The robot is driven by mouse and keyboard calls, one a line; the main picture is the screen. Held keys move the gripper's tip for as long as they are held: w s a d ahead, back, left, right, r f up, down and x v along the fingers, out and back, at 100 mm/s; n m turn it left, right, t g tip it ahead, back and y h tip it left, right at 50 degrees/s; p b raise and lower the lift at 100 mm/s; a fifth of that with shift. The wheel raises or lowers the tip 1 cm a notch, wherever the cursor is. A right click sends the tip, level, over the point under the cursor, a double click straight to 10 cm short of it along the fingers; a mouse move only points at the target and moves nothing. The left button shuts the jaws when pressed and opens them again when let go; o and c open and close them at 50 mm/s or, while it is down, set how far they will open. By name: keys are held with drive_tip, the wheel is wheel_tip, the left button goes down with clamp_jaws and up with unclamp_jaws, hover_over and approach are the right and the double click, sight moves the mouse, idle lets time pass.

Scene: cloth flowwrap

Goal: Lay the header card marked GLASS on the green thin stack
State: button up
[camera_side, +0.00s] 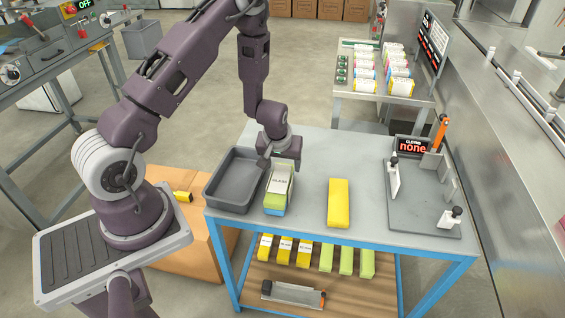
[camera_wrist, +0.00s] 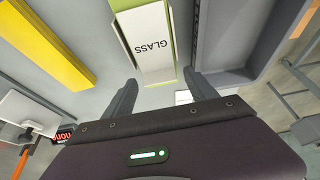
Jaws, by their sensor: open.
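My gripper (camera_side: 281,163) is above the far end of the card. In the wrist view my gripper (camera_wrist: 160,80) has its two fingers apart with nothing held between them. I cannot tell whether a finger touches the card.
An empty grey tray (camera_side: 215,192) stands close left of the stack. A yellow stack (camera_side: 339,202) lies to the right, with bare table between. A grey fixture plate (camera_side: 425,210) with clamps and a sign reading "none" (camera_side: 412,147) is farther right. Several packs sit on the shelf below.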

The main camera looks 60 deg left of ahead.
sight(280, 182)
drive_tip(key=s+d+r+m+h, duration=0.1)
drive_tip(key=s+d+r, duration=0.1)
drive_tip(key=d+r, duration=0.35)
drive_tip(key=s+d+r+m+t+h, duration=0.1)
drive_tip(key=s+d+r, duration=0.1)
drive_tip(key=r, duration=0.7)
drive_tip(key=s+d+r+m+h, duration=0.1)
drive_tip(key=d+r, duration=0.2)
drive_tip(key=r, duration=0.4)
drive_tip(key=s+d+r+m, duration=0.1)
drive_tip(key=s+r+m, duration=0.1)
drive_tip(key=s, duration=0.4)
drive_tip(key=s+d+r+m+t, duration=0.1)
drive_tip(key=s+d+r+m, duration=0.1)
drive_tip(key=s+r, duration=0.3)
drive_tip(key=s+d+r+m, duration=0.2)
drive_tip(key=s+r, duration=0.1)
drive_tip(key=s, duration=0.4)
drive_tip(key=shift+s+d+r, duration=0.15)
drive_tip(key=shift+s+d, duration=0.05)
drive_tip(key=shift+s, duration=0.15)
